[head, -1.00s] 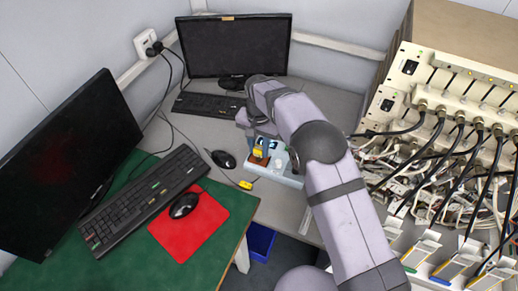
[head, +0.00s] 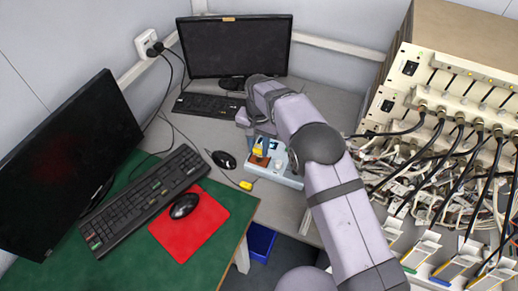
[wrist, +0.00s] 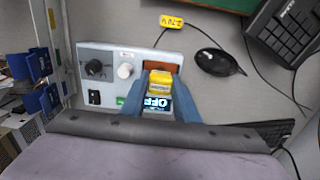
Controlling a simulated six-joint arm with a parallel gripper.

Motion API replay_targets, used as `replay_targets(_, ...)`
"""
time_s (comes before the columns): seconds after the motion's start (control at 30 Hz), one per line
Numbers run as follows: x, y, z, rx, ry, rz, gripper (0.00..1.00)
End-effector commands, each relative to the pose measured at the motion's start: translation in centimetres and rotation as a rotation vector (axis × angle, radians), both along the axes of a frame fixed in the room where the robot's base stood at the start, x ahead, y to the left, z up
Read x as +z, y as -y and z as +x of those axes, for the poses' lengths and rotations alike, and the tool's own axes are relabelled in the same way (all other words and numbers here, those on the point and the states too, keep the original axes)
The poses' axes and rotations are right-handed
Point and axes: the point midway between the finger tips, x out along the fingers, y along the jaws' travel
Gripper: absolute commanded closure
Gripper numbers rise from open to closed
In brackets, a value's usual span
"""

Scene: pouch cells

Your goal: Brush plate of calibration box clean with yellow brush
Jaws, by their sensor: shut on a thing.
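The calibration box (wrist: 110,62) is a pale grey-blue unit on the grey table; it also shows in the head view (head: 288,180), partly behind my arm. Its reddish-brown plate (wrist: 163,67) is at the box's right end in the wrist view and shows in the head view (head: 259,162). My gripper (wrist: 160,90), with blue fingers, is shut on the yellow brush (wrist: 159,80), over the plate's near edge. The brush also shows in the head view (head: 257,151). I cannot tell whether its bristles touch the plate. A display reading OFF (wrist: 157,104) shows between the fingers.
A keyboard (head: 208,106) and monitor (head: 237,47) stand behind. A cable-filled rack (head: 450,100) is at right.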

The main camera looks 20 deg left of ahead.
Motion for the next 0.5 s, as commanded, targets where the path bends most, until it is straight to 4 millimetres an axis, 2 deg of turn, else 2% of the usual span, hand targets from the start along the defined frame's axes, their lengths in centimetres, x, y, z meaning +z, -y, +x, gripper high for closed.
replay_targets(0.2,-1.7,-0.5,0.5,0.007,0.001,0.001,0.90)
replay_targets(0.5,-2.7,-0.9,0.9,0.013,0.001,0.000,0.90)
